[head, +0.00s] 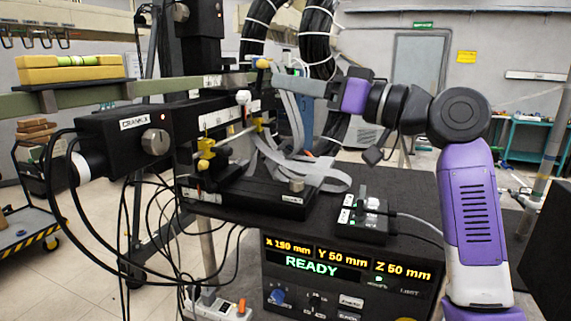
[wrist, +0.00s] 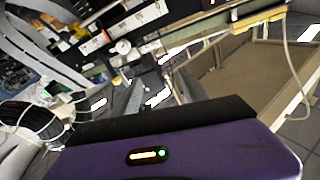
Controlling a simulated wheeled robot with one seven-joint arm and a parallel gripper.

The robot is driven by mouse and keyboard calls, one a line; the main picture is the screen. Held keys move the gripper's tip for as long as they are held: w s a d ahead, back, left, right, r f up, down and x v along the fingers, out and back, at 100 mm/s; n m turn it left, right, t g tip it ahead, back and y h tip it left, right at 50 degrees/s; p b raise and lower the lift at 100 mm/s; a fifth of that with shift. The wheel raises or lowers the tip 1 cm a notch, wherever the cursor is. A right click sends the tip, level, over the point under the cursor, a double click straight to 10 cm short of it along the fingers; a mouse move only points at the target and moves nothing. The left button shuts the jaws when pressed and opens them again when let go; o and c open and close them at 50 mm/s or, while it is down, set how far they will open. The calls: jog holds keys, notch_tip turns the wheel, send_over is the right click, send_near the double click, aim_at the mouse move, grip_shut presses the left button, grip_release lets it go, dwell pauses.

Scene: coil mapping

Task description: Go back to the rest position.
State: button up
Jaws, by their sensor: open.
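My gripper (head: 292,86) is at the end of my purple and black arm in the head view. It points left, above the black measuring rig (head: 262,190), close to the rig's upper part. Its jaws are open and I see nothing held in them. In the wrist view the purple gripper body fills the bottom, and the grey fingers (wrist: 158,92) reach toward the rig's rail. Whether the fingers touch any part of the rig is hard to tell.
Thick black cable loops (head: 318,40) hang behind my gripper. A small box (head: 362,222) sits on the dark table. A trolley (head: 30,235) stands far left.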

jog(key=w+d+f+m+t+h, duration=0.2)
jog(key=d+f+m+t+h, duration=0.4)
jog(key=d+f+m+t, duration=0.45)
jog(key=s+d+f+m+h, duration=0.1)
jog(key=s+d+f+h, duration=0.25)
jog(key=s+f, duration=0.45)
jog(key=s+d+f+m+h, duration=0.1)
jog(key=s+d+f+h, duration=0.3)
jog(key=f, duration=0.7)
jog(key=s+f+n+g+h, duration=0.1)
jog(key=s+f, duration=0.5)
jog(key=s, duration=0.7)
jog(key=s+f+n+g+h, duration=0.1)
jog(key=s+f, duration=0.4)
jog(key=s, duration=0.9)
jog(key=s+f+n+g+h, duration=0.1)
jog(key=s+f+g, duration=0.2)
jog(key=s, duration=1.1)
notch_tip(320, 180, down, 4)
jog(key=shift+r+g, duration=0.2)
jog(key=shift+g, duration=0.15)
